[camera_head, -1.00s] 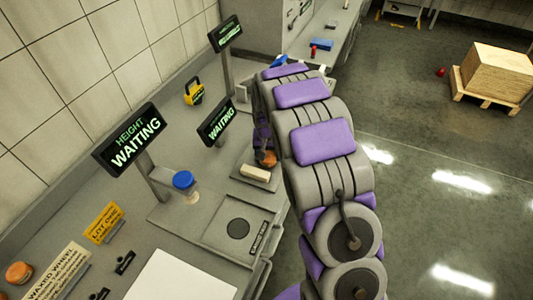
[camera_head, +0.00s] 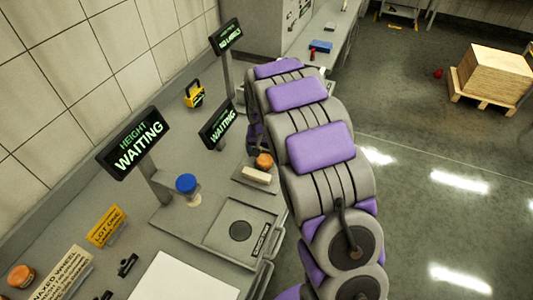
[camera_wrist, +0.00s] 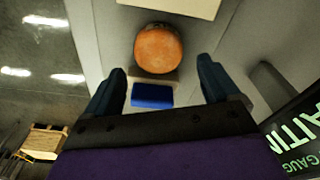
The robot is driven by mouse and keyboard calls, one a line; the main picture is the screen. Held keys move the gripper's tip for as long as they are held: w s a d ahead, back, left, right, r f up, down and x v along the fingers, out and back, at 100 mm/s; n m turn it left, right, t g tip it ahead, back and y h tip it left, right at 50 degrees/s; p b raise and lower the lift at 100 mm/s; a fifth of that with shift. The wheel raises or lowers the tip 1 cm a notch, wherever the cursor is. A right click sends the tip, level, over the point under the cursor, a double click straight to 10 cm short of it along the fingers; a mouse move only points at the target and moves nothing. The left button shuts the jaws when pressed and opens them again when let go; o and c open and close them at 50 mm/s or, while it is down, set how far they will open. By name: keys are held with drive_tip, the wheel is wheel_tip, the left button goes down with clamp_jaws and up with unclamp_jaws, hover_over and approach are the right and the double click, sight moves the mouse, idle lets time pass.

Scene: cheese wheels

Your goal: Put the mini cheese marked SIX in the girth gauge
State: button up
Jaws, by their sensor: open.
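An orange mini cheese (camera_head: 263,161) sits at the girth gauge, beside a cream block (camera_head: 256,175). In the wrist view the cheese (camera_wrist: 158,48) lies between the cream block (camera_wrist: 185,6) and a blue block (camera_wrist: 152,95); whether it touches either is unclear. No SIX mark is legible on it. My gripper (camera_wrist: 160,82) is open and empty, its two dark fingers apart, with the cheese just beyond the fingertips. In the head view my arm partly hides the gripper. The gauge's screen (camera_head: 219,124) reads WAITING.
The height gauge screen (camera_head: 133,143) also reads WAITING, with a blue-topped piece (camera_head: 187,184) below it. Another orange cheese (camera_head: 21,276) is at the lower left. A yellow-black item (camera_head: 194,94) stands by the wall.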

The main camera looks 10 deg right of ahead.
sight(260, 159)
drive_tip(key=r, duration=0.2)
drive_tip(key=a+r, duration=0.1)
drive_tip(key=r, duration=0.1)
drive_tip(key=r+p, duration=0.1)
drive_tip(key=shift+s+a+r, duration=0.25)
drive_tip(key=shift+s+r, duration=0.05)
drive_tip(key=shift+r, duration=0.1)
drive_tip(key=s+d+r+g, duration=0.1)
drive_tip(key=s+r, duration=0.3)
drive_tip(key=s, duration=0.3)
drive_tip(key=s+r+n, duration=0.1)
drive_tip(key=s+r, duration=0.3)
drive_tip(key=s, duration=0.3)
drive_tip(key=s+d+r+g, duration=0.1)
drive_tip(key=s+r, duration=0.3)
drive_tip(key=s, duration=0.3)
drive_tip(key=s+n+g, duration=0.1)
drive_tip(key=s+n, duration=0.1)
drive_tip(key=s, duration=1.9)
drive_tip(key=shift+a+r+p, duration=0.15)
drive_tip(key=shift+a+p, duration=0.15)
drive_tip(key=shift+a, duration=0.05)
drive_tip(key=shift+a, duration=0.15)
